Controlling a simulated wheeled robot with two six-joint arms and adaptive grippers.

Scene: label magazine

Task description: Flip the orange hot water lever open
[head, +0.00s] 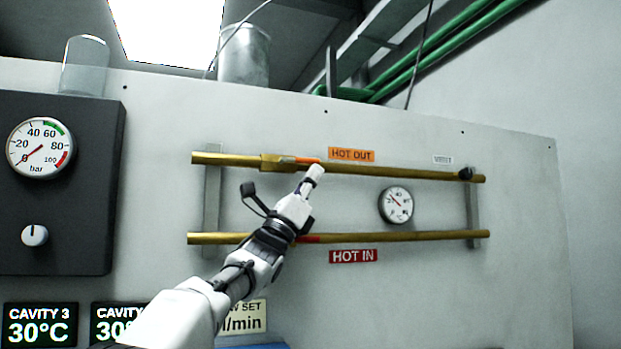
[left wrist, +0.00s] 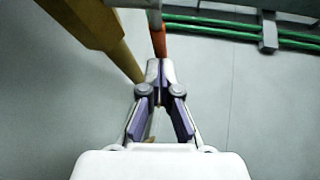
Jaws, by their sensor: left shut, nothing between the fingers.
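The orange lever (head: 306,160) lies along the upper brass pipe (head: 400,172), just left of and below the orange HOT OUT label (head: 351,155). My left gripper (head: 316,170) is shut and empty, with its tips at the right end of the lever. In the left wrist view the shut fingertips (left wrist: 158,64) are right at the orange lever's end (left wrist: 158,42); I cannot tell whether they touch. The brass pipe (left wrist: 120,55) runs beside them on the left. My right gripper is not in view.
A lower brass pipe (head: 420,236) carries a red lever (head: 309,239), partly behind my left arm, near the red HOT IN label (head: 353,256). A round gauge (head: 396,205) sits between the pipes. A black knob (head: 466,174) is at the upper pipe's right end.

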